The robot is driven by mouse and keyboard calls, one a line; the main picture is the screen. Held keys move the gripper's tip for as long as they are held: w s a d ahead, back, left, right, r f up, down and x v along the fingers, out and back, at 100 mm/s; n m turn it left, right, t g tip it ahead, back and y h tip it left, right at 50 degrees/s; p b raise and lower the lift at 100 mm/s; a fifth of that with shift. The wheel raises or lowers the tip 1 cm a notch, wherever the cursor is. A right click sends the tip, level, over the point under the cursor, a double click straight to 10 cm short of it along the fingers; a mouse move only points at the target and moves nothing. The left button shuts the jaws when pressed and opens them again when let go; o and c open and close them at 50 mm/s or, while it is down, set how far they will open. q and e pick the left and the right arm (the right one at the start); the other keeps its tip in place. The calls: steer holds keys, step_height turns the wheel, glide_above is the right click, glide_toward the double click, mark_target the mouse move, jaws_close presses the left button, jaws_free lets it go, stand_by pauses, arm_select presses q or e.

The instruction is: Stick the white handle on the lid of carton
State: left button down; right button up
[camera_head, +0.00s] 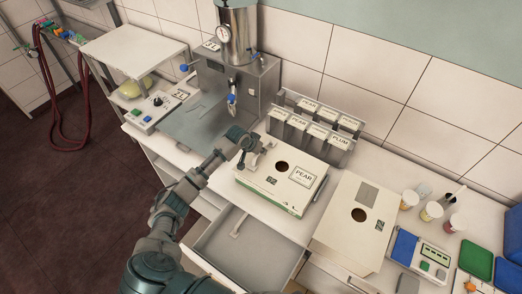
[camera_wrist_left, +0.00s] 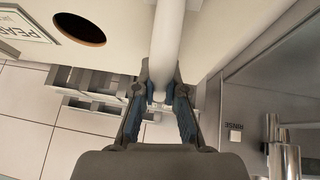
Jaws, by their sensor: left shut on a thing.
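The white carton (camera_head: 255,182) with a round hole and a PEAR label lies on the counter, and its lid also shows in the wrist view (camera_wrist_left: 120,40). My left gripper (camera_head: 252,152) is at the carton's back left corner. In the wrist view my left gripper (camera_wrist_left: 160,100) is shut on the white handle (camera_wrist_left: 168,40), a pale bar running up between the fingers. In the head view the handle is mostly hidden by the gripper. I cannot tell whether the handle touches the lid. My right gripper is not in view.
A second carton (camera_head: 340,225) with a hole lies to the right. A rack of labelled pouches (camera_head: 312,125) stands behind. A steel filling machine (camera_head: 240,85) is at the back left. An open drawer (camera_head: 250,250) juts out in front. Small cups (camera_head: 432,211) and trays stand at right.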

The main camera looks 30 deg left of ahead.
arm_select(q)
steer(key=shift+f, duration=0.45)
stand_by(0.3)
steer(key=c, duration=1.2)
jaws_free()
steer(key=shift+o, duration=0.2)
steer(key=shift+r, duration=0.1)
steer(key=w+d+r+v, duration=0.1)
steer(key=w+r+v, duration=0.1)
steer(key=v, duration=1.5)
steer(key=shift+w+r, duration=0.2)
steer(key=shift+w, duration=0.1)
steer(key=shift+a, duration=0.1)
